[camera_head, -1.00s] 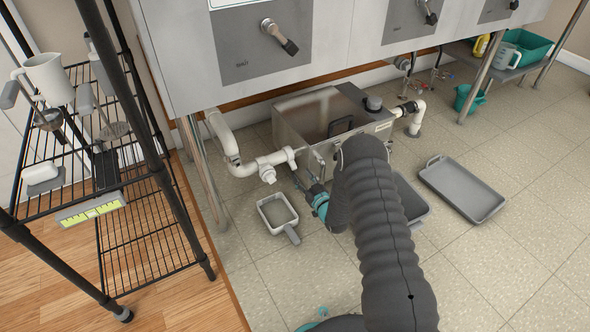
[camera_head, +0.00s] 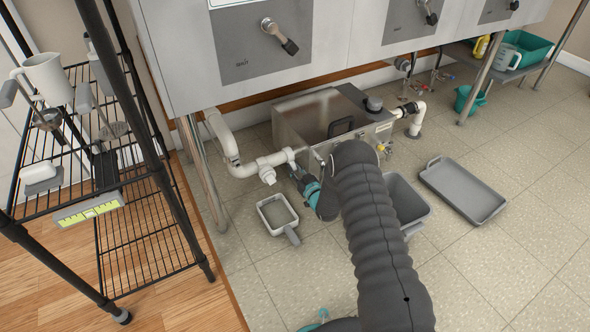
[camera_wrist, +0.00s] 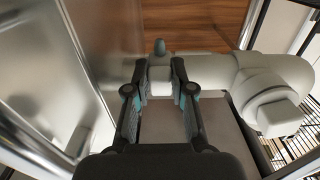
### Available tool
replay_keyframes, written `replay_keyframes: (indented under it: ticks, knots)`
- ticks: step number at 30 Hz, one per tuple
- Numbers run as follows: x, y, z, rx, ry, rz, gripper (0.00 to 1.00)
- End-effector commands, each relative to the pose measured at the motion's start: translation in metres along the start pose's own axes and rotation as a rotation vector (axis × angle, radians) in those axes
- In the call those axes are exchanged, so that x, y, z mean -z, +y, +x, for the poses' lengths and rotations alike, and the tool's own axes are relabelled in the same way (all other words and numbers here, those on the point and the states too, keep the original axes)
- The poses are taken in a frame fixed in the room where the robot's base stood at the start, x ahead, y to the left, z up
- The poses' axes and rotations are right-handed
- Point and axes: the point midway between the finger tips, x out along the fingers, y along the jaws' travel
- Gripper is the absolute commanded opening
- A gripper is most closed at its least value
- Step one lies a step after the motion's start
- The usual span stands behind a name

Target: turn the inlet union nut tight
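The inlet union nut appears to be the pale fitting (camera_head: 290,156) at the end of the white inlet pipe, beside the steel box (camera_head: 310,112). In the wrist view a small pale block (camera_wrist: 160,80) with a grey-blue knob on top shows between my fingertips; I cannot tell for sure that it is the nut. My gripper (camera_head: 297,173) is just below and in front of the fitting in the head view. In the wrist view my gripper (camera_wrist: 160,70) has its fingers apart, one on each side of the block. Contact cannot be made out.
The white pipe (camera_head: 232,150) runs left of the box, with a tee and a capped stub (camera_wrist: 278,115). A small grey pan (camera_head: 277,213) lies on the floor near my gripper. A grey bin (camera_head: 408,204) and a grey tray (camera_head: 463,189) stand right. A wire rack (camera_head: 150,225) is left.

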Motion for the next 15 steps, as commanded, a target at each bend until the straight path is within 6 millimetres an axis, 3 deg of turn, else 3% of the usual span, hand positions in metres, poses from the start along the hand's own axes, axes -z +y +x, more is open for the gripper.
replay_keyframes:
  ticks: [15]
  knots:
    - [0.012, 0.001, -0.003, -0.001, -0.113, -0.001, 0.0]
